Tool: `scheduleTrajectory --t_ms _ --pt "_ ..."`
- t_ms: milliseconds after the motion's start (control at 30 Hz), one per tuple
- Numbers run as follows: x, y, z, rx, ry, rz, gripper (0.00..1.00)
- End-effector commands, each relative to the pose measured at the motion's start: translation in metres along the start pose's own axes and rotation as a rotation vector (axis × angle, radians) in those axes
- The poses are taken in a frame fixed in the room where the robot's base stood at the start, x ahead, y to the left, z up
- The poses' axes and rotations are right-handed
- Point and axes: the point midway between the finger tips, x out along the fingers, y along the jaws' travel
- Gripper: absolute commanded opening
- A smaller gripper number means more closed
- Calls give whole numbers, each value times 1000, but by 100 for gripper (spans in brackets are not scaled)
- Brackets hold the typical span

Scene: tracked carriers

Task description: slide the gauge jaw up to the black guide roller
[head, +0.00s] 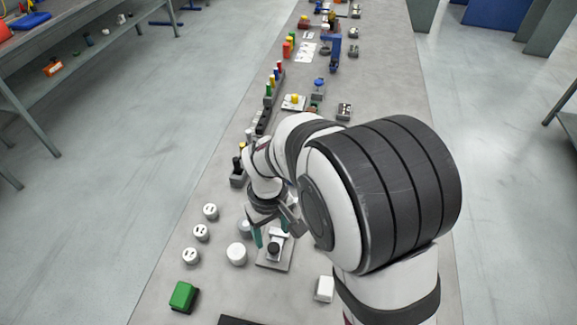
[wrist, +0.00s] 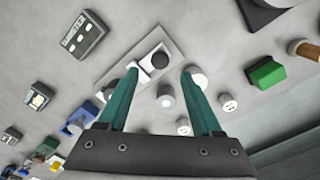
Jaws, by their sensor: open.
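The gauge is a grey base plate (head: 267,264) on the bench, below my gripper in the head view. The black guide roller (head: 273,249) stands on it; it also shows in the wrist view (wrist: 160,60). The gauge jaw (wrist: 146,64) is a pale block on the same plate, beside the roller, partly hidden by a fingertip in the wrist view. My gripper (head: 271,238) is open, with its teal fingers apart. In the wrist view the open fingers (wrist: 161,72) frame the roller and jaw region. I cannot tell the exact gap between jaw and roller.
A white round knob (head: 237,254) stands just left of the plate. Several white round sockets (head: 201,232) line the bench's left side. A green block (head: 184,296) is near the front left, a white block (head: 324,288) to the right. Further fixtures run up the bench.

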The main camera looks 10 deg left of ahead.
Motion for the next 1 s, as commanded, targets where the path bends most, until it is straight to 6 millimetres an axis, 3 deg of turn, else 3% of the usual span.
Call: scheduleTrajectory --t_ms 100,200,333,600,1000 --pt "29 0 1 1 -4 -1 66" --pt "45 0 1 1 -3 -1 66" --pt "56 0 0 3 -1 -1 66" --pt "57 0 0 3 0 0 66" --pt "57 0 0 3 0 0 0"
